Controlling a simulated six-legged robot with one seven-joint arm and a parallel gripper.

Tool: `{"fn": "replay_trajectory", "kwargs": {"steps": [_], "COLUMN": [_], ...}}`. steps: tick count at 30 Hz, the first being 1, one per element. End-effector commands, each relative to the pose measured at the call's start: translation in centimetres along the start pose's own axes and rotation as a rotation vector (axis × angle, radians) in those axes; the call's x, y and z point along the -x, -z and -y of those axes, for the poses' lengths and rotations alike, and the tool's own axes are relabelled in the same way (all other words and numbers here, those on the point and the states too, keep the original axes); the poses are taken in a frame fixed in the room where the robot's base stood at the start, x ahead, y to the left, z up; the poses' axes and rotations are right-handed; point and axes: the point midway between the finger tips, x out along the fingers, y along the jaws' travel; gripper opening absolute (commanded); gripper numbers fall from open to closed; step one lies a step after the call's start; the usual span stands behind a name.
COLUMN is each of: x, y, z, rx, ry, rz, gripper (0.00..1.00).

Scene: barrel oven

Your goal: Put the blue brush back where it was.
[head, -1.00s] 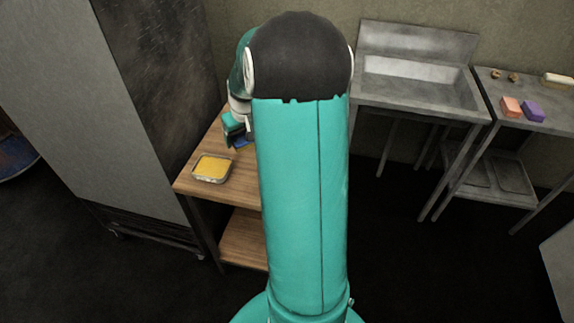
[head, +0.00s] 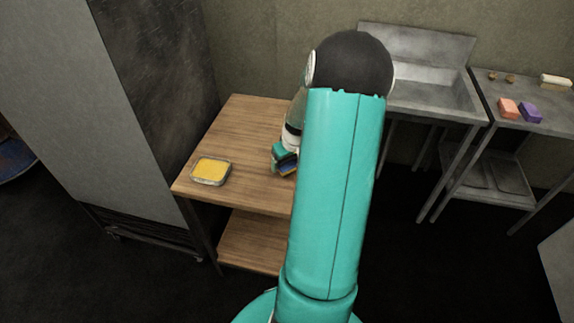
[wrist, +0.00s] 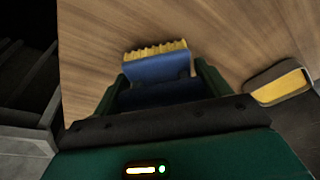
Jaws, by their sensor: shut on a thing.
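The blue brush (wrist: 160,70), with a row of yellow bristles along one edge, is held between the two green fingers of my gripper (wrist: 161,78) in the wrist view. In the head view my gripper (head: 284,158) is over the right part of the wooden table (head: 245,130), and a bit of the blue brush (head: 288,168) shows below it. The arm hides the table's right end. I cannot tell whether the brush touches the tabletop.
A small metal tin with yellow contents (head: 211,171) sits at the table's front left; it also shows in the wrist view (wrist: 280,84). A tall grey cabinet (head: 120,110) stands left. A metal sink (head: 425,85) and a side table with orange (head: 508,108) and purple blocks (head: 530,112) are right.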

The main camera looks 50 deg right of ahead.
Motion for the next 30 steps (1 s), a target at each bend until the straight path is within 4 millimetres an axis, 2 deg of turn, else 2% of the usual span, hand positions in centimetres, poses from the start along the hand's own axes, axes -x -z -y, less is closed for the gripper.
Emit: {"fn": "replay_trajectory", "kwargs": {"steps": [1,4,14,15,18,26,30], "x": [-1.0,-1.9,-2.2,-2.2,-2.1,-2.1,-1.2], "y": [-0.3,-0.5,-0.6,-0.6,-0.6,-0.6,-0.5], "z": [0.2,0.2,0.2,0.1,0.1,0.1,0.1], "rx": [0.001,0.003,0.002,0.002,0.002,0.002,0.001], "ry": [0.004,0.002,0.001,0.001,0.001,0.001,0.000], "rz": [0.004,0.002,0.001,0.001,0.001,0.001,0.000], "gripper": [0.55,0.55,0.55,0.82,0.98,0.98,0.98]}}
